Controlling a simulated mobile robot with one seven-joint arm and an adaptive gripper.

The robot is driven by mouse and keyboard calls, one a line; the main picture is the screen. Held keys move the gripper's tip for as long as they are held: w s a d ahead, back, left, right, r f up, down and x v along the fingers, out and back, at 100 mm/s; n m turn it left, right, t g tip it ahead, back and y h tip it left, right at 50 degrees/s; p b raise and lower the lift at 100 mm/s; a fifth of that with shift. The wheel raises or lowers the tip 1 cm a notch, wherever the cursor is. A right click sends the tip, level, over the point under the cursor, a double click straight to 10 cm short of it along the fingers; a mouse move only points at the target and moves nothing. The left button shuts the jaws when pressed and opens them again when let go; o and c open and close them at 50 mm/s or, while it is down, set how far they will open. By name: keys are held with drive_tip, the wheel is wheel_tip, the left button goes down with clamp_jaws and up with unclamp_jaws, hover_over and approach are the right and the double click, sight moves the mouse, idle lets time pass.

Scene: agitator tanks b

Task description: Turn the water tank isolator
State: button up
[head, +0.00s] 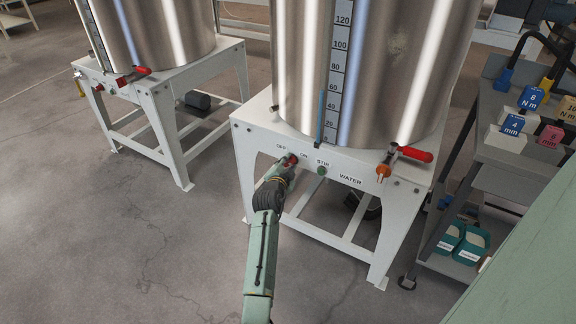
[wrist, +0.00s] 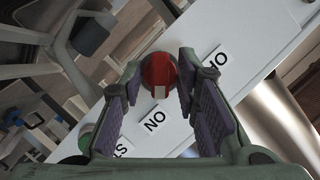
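The water tank (head: 375,60) is a steel cylinder on a white stand. The stand's front panel (head: 262,138) has OFF, ON, STIR and WATER labels. The isolator is a red round knob (wrist: 159,70) with a pale mark at its lower edge in the wrist view; it shows small in the head view (head: 293,158), partly hidden by my gripper (head: 284,168). In the wrist view my gripper (wrist: 159,68) has its purple-padded fingers apart, one on each side of the knob, with small gaps seeming to show. The ON label (wrist: 155,121) lies below the knob there.
A green button (head: 321,170) sits right of the isolator. An orange outlet with a red-handled valve (head: 409,154) is at the panel's right end. A shelf cart (head: 500,150) stands close on the right. A second tank (head: 150,30) is at left; floor between is clear.

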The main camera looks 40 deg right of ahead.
clamp_jaws()
drive_tip(key=shift+n+b, duration=0.3)
drive_tip(key=n+g+b, duration=0.2)
drive_tip(key=n, duration=0.1)
drive_tip(key=shift+w+a+g+b, duration=0.1)
drive_tip(key=shift+w+g+b, duration=0.05)
drive_tip(key=shift+g+b, duration=0.2)
drive_tip(key=n+g+h+b, duration=0.1)
drive_tip(key=n+g+b, duration=0.1)
drive_tip(key=n, duration=0.2)
drive_tip(key=shift+w+g+b, duration=0.1)
drive_tip(key=shift+g+b, duration=0.15)
drive_tip(key=shift+b, duration=0.15)
drive_tip(key=n+g+h+b, duration=0.1)
drive_tip(key=n+b, duration=0.1)
drive_tip(key=shift+n+g, duration=0.4)
drive_tip(key=shift+w+n+g+h+b, duration=0.1)
drive_tip(key=shift+n+g+h+b, duration=0.2)
drive_tip(key=shift+n+h+b, duration=0.45)
drive_tip(key=shift+r+n, duration=0.1)
drive_tip(key=shift+n, duration=0.15)
drive_tip(key=shift+o, duration=1.8)
unclamp_jaws()
